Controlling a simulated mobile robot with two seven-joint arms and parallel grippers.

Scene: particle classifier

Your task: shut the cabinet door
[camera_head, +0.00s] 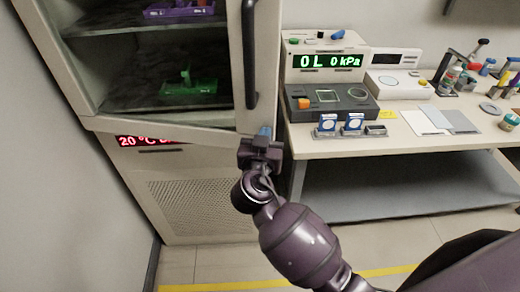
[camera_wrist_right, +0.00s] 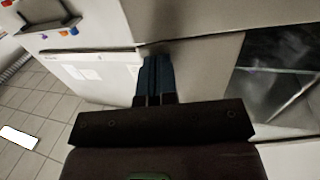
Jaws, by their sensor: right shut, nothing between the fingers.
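The cabinet door (camera_head: 215,118) is a pale frame around a dark glass pane, with a long black vertical handle (camera_head: 249,55) near its right edge. Its lower edge hangs in front of part of the red temperature display (camera_head: 130,141), and the door looks ajar; how wide the gap is I cannot tell. My right gripper (camera_head: 264,133) is shut and empty, with its blue fingertips at the door's lower right corner, below the handle. In the right wrist view the closed fingers (camera_wrist_right: 155,75) are close to a pale panel; contact is unclear. My left gripper is out of view.
Behind the glass are a purple rack (camera_head: 180,9) and a green tray (camera_head: 188,88). A bench (camera_head: 400,138) with a pressure readout (camera_head: 328,61), a scale (camera_head: 398,84) and small bottles stands close on the right. Floor is open in front of the cabinet.

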